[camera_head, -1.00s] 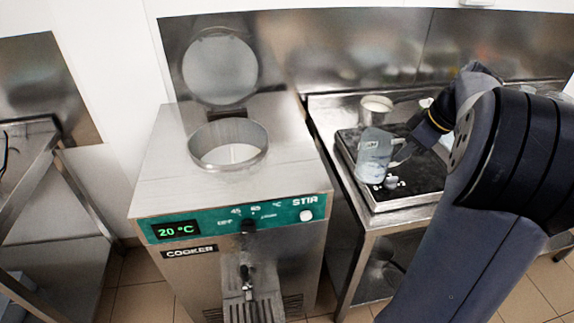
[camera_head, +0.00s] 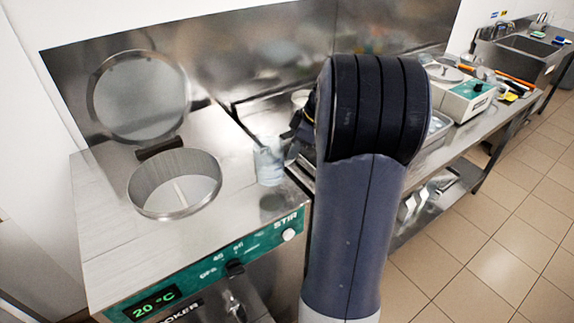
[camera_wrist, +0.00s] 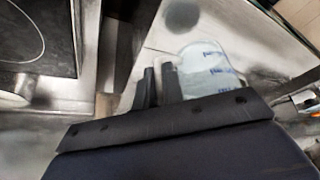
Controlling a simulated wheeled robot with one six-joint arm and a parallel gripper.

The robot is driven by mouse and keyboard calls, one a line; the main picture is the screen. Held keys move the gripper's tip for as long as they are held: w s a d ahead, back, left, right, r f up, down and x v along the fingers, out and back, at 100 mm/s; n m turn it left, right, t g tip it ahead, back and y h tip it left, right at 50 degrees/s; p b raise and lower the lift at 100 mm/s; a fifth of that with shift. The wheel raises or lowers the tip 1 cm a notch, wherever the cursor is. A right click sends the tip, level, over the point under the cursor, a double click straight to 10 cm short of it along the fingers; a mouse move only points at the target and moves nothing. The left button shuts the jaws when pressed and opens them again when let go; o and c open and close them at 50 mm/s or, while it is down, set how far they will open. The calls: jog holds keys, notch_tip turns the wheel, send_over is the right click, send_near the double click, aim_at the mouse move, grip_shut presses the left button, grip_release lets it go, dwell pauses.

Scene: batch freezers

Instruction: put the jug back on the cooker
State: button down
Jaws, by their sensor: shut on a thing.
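The clear jug (camera_head: 268,164) with blue markings is upright at the right edge of the cooker's steel top (camera_head: 98,215). A dark round shadow lies on the top just in front of it, so it seems held slightly above. My gripper (camera_head: 291,150) is shut on the jug's right side, partly hidden behind my arm. In the wrist view the two dark fingers (camera_wrist: 158,84) meet the jug (camera_wrist: 208,72) at its side. The cooker has a round open well (camera_head: 175,184) to the left of the jug, and its display reads 20 °C.
The cooker's round lid (camera_head: 140,95) stands open behind the well. A black hob (camera_wrist: 32,32) shows in the wrist view. A steel counter with a white-and-green machine (camera_head: 462,98) and a sink (camera_head: 528,44) runs right. Floor (camera_head: 500,195) at right is clear.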

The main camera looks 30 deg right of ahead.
jog(key=shift+f+p, duration=0.35)
jog(key=shift+f, duration=2.1)
jog(key=c, duration=1.5)
grip_release()
jog(key=b+v, duration=0.1)
jog(key=v, duration=1.1)
jog(key=shift+a, duration=0.15)
